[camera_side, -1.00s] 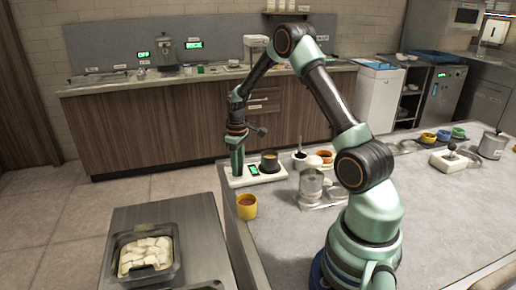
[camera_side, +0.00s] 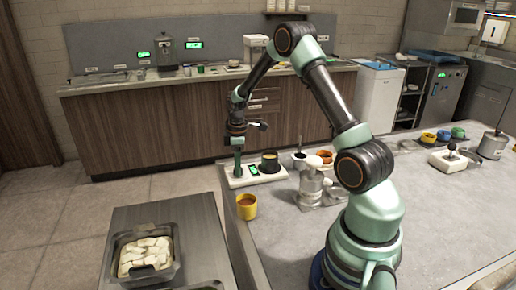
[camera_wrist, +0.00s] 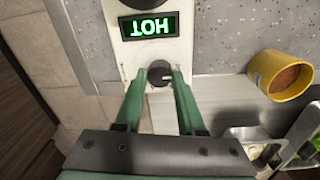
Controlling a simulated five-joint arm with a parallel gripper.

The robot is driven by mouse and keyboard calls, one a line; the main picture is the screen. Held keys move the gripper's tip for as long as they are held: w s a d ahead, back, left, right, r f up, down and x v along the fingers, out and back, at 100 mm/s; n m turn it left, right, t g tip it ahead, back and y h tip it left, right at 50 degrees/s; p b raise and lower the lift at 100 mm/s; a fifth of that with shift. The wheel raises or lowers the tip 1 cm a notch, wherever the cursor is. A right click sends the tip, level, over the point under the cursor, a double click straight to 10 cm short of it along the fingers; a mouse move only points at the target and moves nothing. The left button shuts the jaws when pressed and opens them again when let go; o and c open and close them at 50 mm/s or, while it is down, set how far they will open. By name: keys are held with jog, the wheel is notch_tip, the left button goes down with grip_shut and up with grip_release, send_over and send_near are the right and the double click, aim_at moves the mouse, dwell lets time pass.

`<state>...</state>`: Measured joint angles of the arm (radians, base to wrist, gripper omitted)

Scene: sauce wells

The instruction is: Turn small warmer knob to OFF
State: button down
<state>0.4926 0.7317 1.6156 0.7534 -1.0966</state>
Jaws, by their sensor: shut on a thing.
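The small warmer (camera_side: 240,182) is a white base at the table's left edge, with a dark pot (camera_side: 269,164) on it. Its display (camera_wrist: 149,25) glows green and reads HOT, upside down in the wrist view. The small dark knob (camera_wrist: 159,72) sits on the white base below the display, with a light mark at its right side. My gripper (camera_wrist: 158,76) is shut on the knob, one green finger on each side. In the side view my gripper (camera_side: 238,172) points straight down at the left end of the base and hides the knob.
A yellow cup (camera_side: 246,213) with orange-brown contents stands close in front of the warmer; it also shows in the wrist view (camera_wrist: 283,84). A pump dispenser (camera_side: 312,188) and small sauce pots (camera_side: 299,161) stand to the right. A metal counter with a tray (camera_side: 172,268) is at lower left.

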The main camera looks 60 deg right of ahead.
jog(key=shift+w+a, duration=0.1)
jog(key=c, duration=0.5)
grip_release()
jog(key=shift+r, duration=0.1)
notch_tip(320, 180, up, 12)
jog(key=shift+s, duration=0.25)
jog(key=shift+a, duration=0.1)
